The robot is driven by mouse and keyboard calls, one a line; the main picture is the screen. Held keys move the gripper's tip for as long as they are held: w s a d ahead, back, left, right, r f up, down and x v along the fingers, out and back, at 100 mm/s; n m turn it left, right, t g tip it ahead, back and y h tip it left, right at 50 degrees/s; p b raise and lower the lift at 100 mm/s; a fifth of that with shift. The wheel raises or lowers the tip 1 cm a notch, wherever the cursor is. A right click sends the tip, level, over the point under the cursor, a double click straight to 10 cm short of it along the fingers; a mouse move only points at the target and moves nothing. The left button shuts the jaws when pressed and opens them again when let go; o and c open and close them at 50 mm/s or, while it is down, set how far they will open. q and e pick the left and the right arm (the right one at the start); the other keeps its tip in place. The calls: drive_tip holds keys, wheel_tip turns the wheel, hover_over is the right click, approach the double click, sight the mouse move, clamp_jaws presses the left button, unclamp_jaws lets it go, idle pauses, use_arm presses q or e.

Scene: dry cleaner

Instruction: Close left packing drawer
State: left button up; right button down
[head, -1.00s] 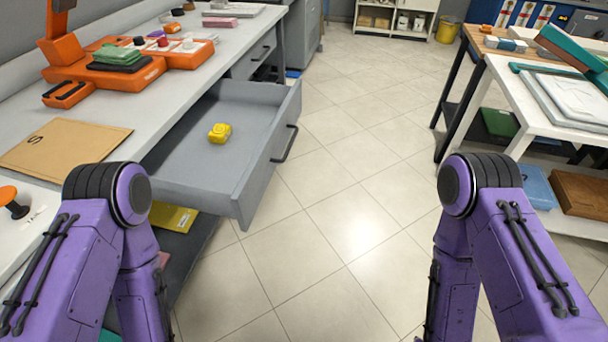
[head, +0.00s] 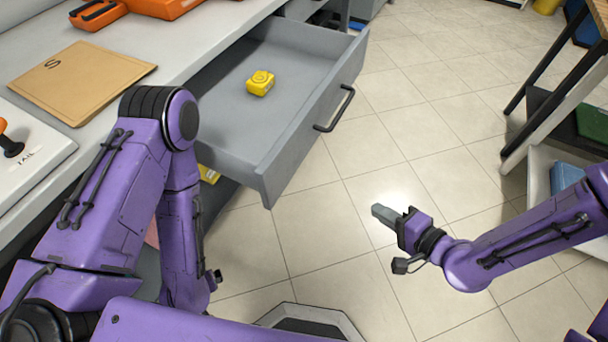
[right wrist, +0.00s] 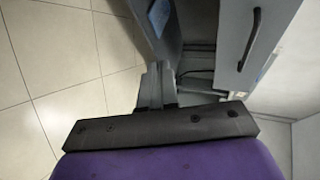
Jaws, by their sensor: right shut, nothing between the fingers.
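The left packing drawer (head: 283,140) is grey and stands pulled out from the workbench in the head view. Its black bar handle (head: 336,109) is on the front panel. A yellow tape-measure-like object (head: 260,83) lies inside it. My right gripper (head: 383,213) is shut and empty, in front of the drawer and apart from its front panel. In the right wrist view its closed fingers (right wrist: 157,86) point toward grey furniture. A grey drawer front with a black handle (right wrist: 251,39) shows there at upper right. My left arm is beside the bench; its gripper fingers are hidden.
The workbench (head: 165,60) carries a brown envelope (head: 75,82) and orange equipment (head: 135,8). A yellow item (head: 208,174) sits below the drawer. A shelved table (head: 550,125) stands at right. The tiled floor between is clear.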

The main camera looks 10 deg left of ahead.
wheel_tip(320, 180, up, 4)
drive_tip(key=a+n+y+b, duration=0.1)
drive_tip(key=a+y, duration=0.2)
drive_tip(key=n+g+y+b, duration=0.1)
drive_tip(key=n+g+y, duration=0.2)
drive_tip(key=n+y, duration=0.1)
approach(292, 161)
drive_tip(key=b+x, duration=0.2)
drive_tip(key=x, duration=0.4)
drive_tip(key=shift+r, duration=0.1)
use_arm(q)
wheel_tip(292, 161, down, 6)
use_arm(e)
drive_tip(key=shift+a, duration=0.45)
use_arm(q)
drive_tip(key=shift+w, duration=0.1)
use_arm(e)
drive_tip(key=shift+w, duration=0.1)
